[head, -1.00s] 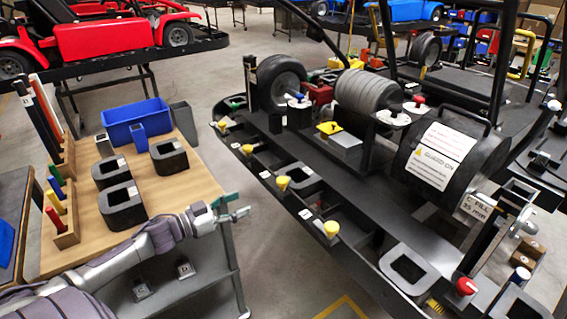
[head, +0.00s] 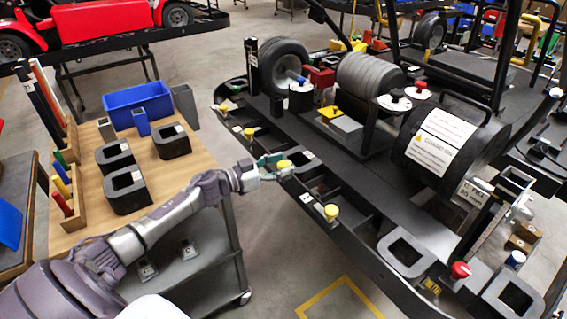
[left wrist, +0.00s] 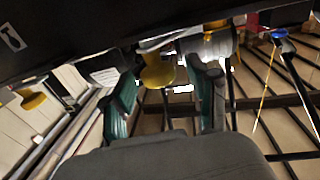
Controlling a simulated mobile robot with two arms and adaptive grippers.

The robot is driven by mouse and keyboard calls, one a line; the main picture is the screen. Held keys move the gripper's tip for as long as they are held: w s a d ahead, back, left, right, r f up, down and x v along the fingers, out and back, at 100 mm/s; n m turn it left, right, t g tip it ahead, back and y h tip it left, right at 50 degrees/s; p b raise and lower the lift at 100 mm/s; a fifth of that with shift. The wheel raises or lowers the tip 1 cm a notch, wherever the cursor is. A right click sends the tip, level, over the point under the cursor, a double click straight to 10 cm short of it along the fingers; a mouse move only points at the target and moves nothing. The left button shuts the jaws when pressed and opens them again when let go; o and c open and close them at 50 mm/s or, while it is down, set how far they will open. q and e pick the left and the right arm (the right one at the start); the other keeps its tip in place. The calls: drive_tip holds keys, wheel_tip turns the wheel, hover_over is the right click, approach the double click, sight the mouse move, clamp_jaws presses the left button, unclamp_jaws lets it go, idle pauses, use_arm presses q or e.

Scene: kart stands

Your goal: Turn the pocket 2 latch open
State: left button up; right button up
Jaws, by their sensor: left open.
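Several yellow latch knobs sit along the near edge of the black kart stand (head: 362,262). My left gripper (head: 272,167) is at one of them, a yellow latch (head: 284,164) around the middle of the row. In the left wrist view this yellow latch (left wrist: 157,72) shows between the two green fingertips of my left gripper (left wrist: 165,98), which are apart with gaps on both sides. The pocket number labels are too small to read. My right gripper is in neither view.
Other yellow latches stand nearer (head: 331,211) and farther (head: 249,132) along the same edge. A wooden-topped cart (head: 88,220) with a blue bin (head: 137,104) and black blocks is at left. Open floor (head: 285,250) lies between cart and stand.

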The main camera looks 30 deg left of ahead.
use_arm(q)
drive_tip(key=shift+w+d, duration=0.25)
drive_tip(key=shift+w, duration=0.2)
